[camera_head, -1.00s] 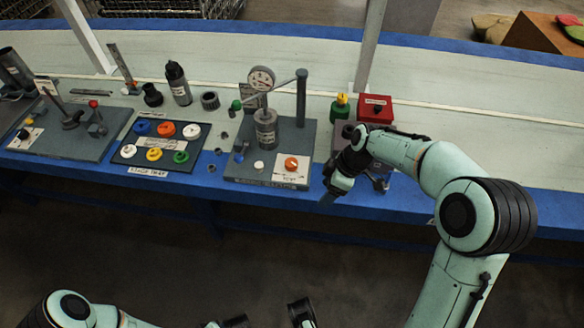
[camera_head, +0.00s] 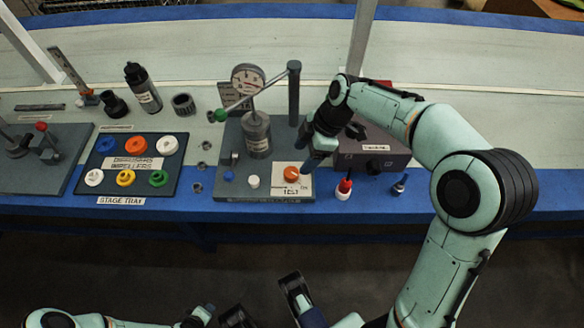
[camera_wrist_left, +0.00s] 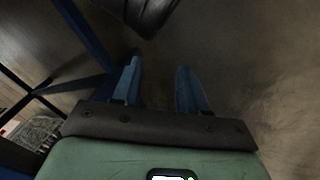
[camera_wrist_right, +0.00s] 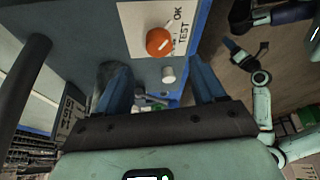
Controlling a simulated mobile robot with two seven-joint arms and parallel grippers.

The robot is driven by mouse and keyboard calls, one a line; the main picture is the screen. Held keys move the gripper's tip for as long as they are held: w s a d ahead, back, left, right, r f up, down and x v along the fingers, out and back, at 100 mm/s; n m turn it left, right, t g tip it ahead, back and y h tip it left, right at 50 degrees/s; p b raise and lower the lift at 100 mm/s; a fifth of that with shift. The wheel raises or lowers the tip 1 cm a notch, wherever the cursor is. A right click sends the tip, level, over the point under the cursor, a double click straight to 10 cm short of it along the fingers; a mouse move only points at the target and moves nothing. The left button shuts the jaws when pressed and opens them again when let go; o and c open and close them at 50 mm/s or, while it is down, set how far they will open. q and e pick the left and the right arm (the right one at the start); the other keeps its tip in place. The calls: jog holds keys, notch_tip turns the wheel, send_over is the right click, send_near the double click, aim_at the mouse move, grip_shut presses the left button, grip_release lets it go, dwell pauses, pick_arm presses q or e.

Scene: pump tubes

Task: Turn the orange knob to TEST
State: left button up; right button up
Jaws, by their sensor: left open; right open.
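The orange knob (camera_head: 291,173) sits on a white label plate (camera_head: 295,187) at the front of the pressure gauge stand. In the right wrist view the knob (camera_wrist_right: 158,42) shows a pale pointer mark, with OK and TEST printed beside it. Which word the mark points at I cannot tell. My right gripper (camera_head: 311,158) is just above and right of the knob in the head view. In the right wrist view its blue fingers (camera_wrist_right: 160,76) are open and empty, apart from the knob. My left gripper (camera_wrist_left: 158,82) is open and empty over the dark floor.
A white button (camera_head: 253,182) and a blue one (camera_head: 229,177) stand left of the knob. The gauge (camera_head: 248,79) and a grey post (camera_head: 294,95) rise behind it. A red-and-white bottle (camera_head: 343,186) stands to the right. The stage tray (camera_head: 176,148) lies left.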

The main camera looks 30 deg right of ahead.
aim_at(292, 172)
jog(key=b+x, duration=0.1)
jog(key=x, duration=0.6)
jog(key=shift+w+a+f+b, duration=0.1)
jog(key=shift+a+f+b, duration=0.1)
jog(key=shift+b, duration=0.1)
pick_arm(q)
jog(key=shift+g, duration=0.7)
jog(key=s+f, duration=0.3)
jog(key=shift+s+a+f, duration=0.35)
jog(key=shift+f, duration=0.05)
pick_arm(e)
jog(key=c, duration=1.1)
